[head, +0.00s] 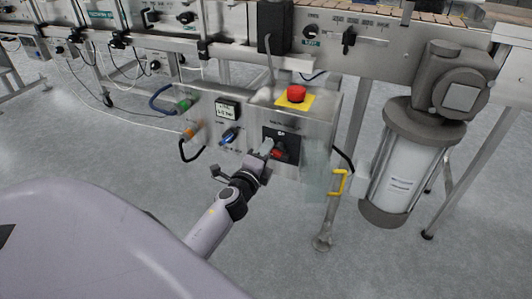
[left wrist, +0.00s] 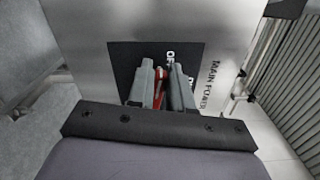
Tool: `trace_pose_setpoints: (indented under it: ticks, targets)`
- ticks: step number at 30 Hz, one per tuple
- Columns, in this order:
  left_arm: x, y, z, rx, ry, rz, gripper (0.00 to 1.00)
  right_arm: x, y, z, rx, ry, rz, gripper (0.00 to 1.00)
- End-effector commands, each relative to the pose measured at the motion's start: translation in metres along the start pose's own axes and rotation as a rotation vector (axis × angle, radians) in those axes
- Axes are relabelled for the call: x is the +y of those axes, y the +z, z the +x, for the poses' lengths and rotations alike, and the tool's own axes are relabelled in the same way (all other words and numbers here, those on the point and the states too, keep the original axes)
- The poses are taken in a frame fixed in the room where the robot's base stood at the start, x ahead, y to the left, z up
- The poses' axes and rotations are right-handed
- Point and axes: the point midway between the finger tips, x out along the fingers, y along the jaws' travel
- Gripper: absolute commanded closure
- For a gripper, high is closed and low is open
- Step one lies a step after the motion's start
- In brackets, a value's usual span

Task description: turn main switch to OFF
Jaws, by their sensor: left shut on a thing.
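The main switch is a red handle (head: 279,154) on a black square plate (head: 291,143), low on the front of a steel control box (head: 213,148). My left gripper (head: 268,148) reaches it from below left. In the left wrist view, the two grey fingers of the left gripper (left wrist: 163,88) are shut on the red handle (left wrist: 160,86), which shows as a thin strip between them. The black plate (left wrist: 124,60) carries white lettering, partly hidden, that starts "OF"; "MAIN POWER" is printed beside it. The handle's exact angle is mostly hidden. My right gripper is not in view.
A red emergency button (head: 296,93) on a yellow base sits on top of the box. A blue knob (head: 231,135) and small display (head: 227,109) are left of the switch. A yellow handle (head: 339,182) and a large motor (head: 411,150) stand to the right. Floor below is clear.

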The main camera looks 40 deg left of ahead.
Motion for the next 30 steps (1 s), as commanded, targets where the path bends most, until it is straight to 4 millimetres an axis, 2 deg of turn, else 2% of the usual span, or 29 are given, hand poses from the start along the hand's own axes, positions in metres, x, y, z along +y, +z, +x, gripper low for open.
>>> trace_pose_setpoints:
  ticks: [1,10,28,29,30]
  targets:
    - [0.0074,-0.0107,-0.0032,0.023,0.008,-0.036,1.00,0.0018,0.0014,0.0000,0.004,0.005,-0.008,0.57]
    - [0.0088,-0.0106,-0.0031,0.022,0.008,-0.161,1.00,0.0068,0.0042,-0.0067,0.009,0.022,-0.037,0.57]
    - [0.0083,-0.0105,-0.0031,0.021,0.007,-0.196,1.00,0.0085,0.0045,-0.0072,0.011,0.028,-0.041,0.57]
    - [0.0083,-0.0105,-0.0030,0.021,0.007,-0.196,0.71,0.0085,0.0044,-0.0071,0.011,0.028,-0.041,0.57]
    - [0.0082,-0.0106,-0.0030,0.021,0.007,-0.196,0.58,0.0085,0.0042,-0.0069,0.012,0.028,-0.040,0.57]
